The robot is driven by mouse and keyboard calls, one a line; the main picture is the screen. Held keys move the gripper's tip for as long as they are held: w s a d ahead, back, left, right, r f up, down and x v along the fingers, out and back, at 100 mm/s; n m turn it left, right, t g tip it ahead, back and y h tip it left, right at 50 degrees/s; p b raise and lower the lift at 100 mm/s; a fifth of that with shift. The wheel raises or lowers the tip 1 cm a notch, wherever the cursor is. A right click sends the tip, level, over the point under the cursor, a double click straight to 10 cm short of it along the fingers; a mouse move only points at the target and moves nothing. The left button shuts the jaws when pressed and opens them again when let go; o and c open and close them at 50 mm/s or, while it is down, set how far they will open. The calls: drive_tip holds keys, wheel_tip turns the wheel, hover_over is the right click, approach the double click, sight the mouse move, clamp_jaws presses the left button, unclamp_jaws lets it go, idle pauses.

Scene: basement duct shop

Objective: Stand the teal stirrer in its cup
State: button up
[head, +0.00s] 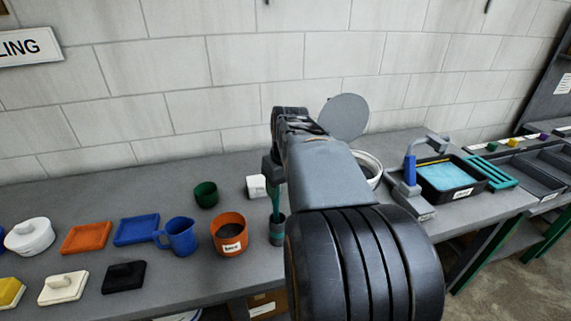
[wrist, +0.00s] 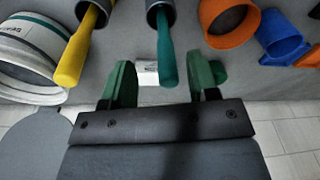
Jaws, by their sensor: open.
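The teal stirrer (head: 275,201) stands in a small grey cup with a teal band (head: 277,230), its lower end inside. In the wrist view the stirrer (wrist: 166,55) rises out of the grey cup (wrist: 158,12) towards my gripper (wrist: 163,82). The two green fingertips are apart, one on each side of the stirrer's free end in the picture, with gaps showing. In the head view my gripper (head: 272,168) is at the stirrer's top, partly hidden by my arm. The stirrer's lower end is hidden in the cup.
In the wrist view a yellow stirrer (wrist: 78,55) stands in another grey cup, beside a white pot (wrist: 35,70). An orange pot (head: 229,240), blue mug (head: 178,237), green cup (head: 205,192) and white block (head: 256,186) stand to the left.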

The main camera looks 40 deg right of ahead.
wheel_tip(320, 180, up, 12)
drive_tip(key=s, duration=0.1)
drive_tip(key=shift+s+p, duration=0.25)
drive_tip(key=shift+p, duration=0.1)
idle(0.8)
drive_tip(key=w+a+f+m+t+h, duration=0.15)
drive_tip(key=a+f, duration=0.25)
drive_tip(key=f, duration=0.6)
drive_tip(key=s+a+f+n, duration=0.2)
drive_tip(key=a+f, duration=0.2)
drive_tip(key=a, duration=0.3)
drive_tip(key=s+a+f+n+y, duration=0.1)
drive_tip(key=s+a+f+n, duration=0.1)
drive_tip(key=a, duration=0.5)
drive_tip(key=shift+s+f+t, duration=0.2)
drive_tip(key=shift+f+t, duration=0.25)
drive_tip(key=shift+f, duration=0.4)
